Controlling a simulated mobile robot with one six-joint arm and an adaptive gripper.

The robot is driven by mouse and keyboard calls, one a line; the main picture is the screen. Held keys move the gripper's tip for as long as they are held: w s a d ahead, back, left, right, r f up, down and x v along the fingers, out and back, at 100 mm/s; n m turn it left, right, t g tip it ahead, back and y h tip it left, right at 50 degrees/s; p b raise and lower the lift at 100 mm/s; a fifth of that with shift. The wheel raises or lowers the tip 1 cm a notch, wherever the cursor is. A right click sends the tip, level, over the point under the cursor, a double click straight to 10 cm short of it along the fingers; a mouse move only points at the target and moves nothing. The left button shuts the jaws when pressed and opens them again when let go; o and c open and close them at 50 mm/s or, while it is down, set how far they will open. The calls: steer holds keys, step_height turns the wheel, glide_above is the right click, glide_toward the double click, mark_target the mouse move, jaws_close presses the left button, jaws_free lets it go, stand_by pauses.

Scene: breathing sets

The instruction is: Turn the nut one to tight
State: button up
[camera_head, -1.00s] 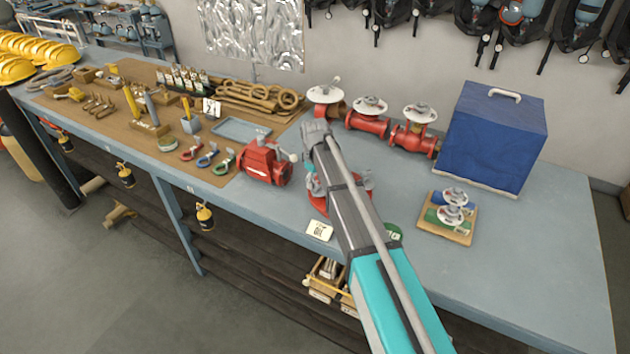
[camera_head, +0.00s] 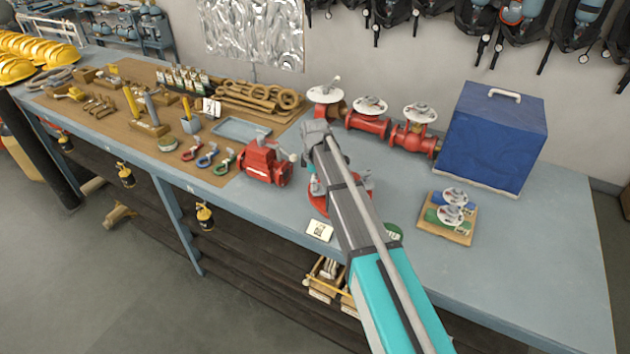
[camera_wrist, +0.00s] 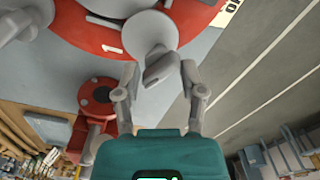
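A red round flange (camera_wrist: 85,30) fills the top left of the wrist view, with a white tag marked 1 (camera_wrist: 112,49) on it. Beside the tag is a grey nut (camera_wrist: 160,66) with a pale round disc (camera_wrist: 150,32) above it. My gripper (camera_wrist: 160,68) is open, with one finger on each side of the nut. I cannot tell whether either finger touches it. In the head view the flange (camera_head: 318,203) lies on the bench, mostly hidden behind my arm. My fingers are hidden there.
A red valve block (camera_head: 265,163) stands just left of the flange. Red valves with white handwheels (camera_head: 418,138) stand behind, beside a blue box (camera_head: 492,138). A board with small valves (camera_head: 445,228) lies to the right. A cream card (camera_head: 319,231) lies in front.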

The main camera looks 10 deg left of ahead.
steer(key=n, duration=0.4)
step_height(320, 180, up, 14)
steer(key=p, duration=1.4)
steer(key=s+d+f+m+b, duration=0.5)
steer(key=d+m, duration=0.1)
steer(key=d, duration=0.2)
steer(key=s+d+f+m+b, duration=0.5)
steer(key=s+d+m, duration=0.1)
steer(key=d, duration=0.2)
steer(key=s+d+f+m+b, duration=0.5)
steer(key=d, duration=0.4)
steer(key=shift+s+f+m+b, duration=0.15)
steer(key=shift+f+m+b, duration=0.2)
steer(key=shift+m+b, duration=0.05)
steer(key=shift+d, duration=0.1)
steer(key=w+a+r+n+y+p, duration=0.2)
steer(key=w+a+r+n+p, duration=0.2)
steer(key=a, duration=0.6)
steer(key=w+a+r+n+t+y+p, duration=0.1)
steer(key=w+a+r+n+y+p, duration=0.1)
steer(key=w+a+r+n+p, duration=0.3)
steer(key=w+a+r+p, duration=0.4)
steer(key=w+a+r, duration=0.1)
steer(key=shift+w+r+t, duration=0.15)
steer(key=shift+r+t, duration=0.15)
